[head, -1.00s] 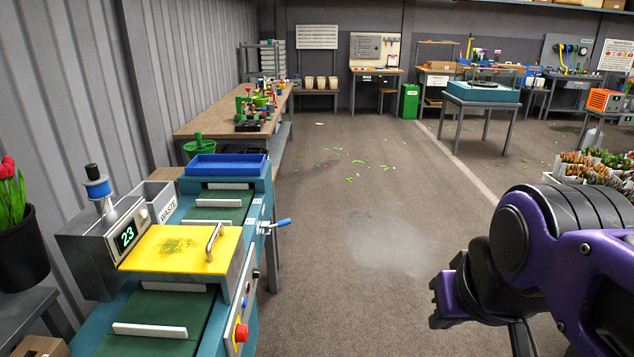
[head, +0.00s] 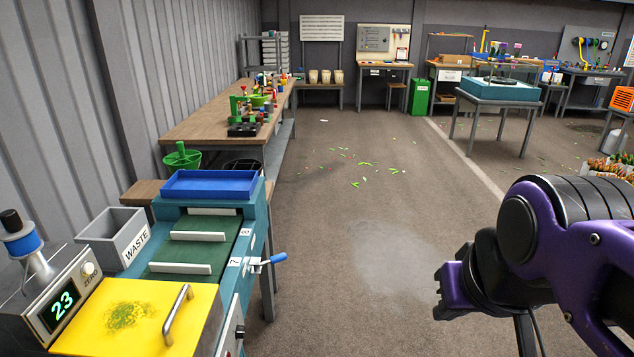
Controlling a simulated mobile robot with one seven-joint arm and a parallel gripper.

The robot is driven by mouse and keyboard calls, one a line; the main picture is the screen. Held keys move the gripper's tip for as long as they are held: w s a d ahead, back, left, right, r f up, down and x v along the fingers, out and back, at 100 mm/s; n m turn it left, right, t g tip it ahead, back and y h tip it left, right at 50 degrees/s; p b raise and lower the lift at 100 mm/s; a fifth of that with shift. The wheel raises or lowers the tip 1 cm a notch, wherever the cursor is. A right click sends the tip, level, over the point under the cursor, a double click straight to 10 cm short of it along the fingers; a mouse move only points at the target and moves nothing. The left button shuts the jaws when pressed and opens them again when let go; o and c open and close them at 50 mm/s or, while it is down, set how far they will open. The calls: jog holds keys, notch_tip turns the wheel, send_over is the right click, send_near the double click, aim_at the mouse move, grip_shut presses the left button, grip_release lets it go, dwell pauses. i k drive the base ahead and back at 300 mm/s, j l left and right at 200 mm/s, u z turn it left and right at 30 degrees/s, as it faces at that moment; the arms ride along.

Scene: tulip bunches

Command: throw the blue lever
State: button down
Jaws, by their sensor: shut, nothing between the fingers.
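The blue lever (head: 272,259) sticks out from the right side of the teal conveyor machine, by the small white labels. Its blue handle points right and slightly up, and it joins a metal pivot on the machine's side. My gripper (head: 440,291) is at the right of the head view, shut and empty, over open floor. It is well to the right of the lever and touches nothing.
The machine carries a yellow cover (head: 135,318) with a metal handle, a blue tray (head: 209,184) and a grey WASTE bin (head: 115,238). A long wooden workbench (head: 205,127) stands along the left wall. The floor between machine and arm is clear, with green scraps farther off.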

aim_at(276, 259)
jog(key=i+l+u, duration=0.15)
jog(key=i, duration=0.85)
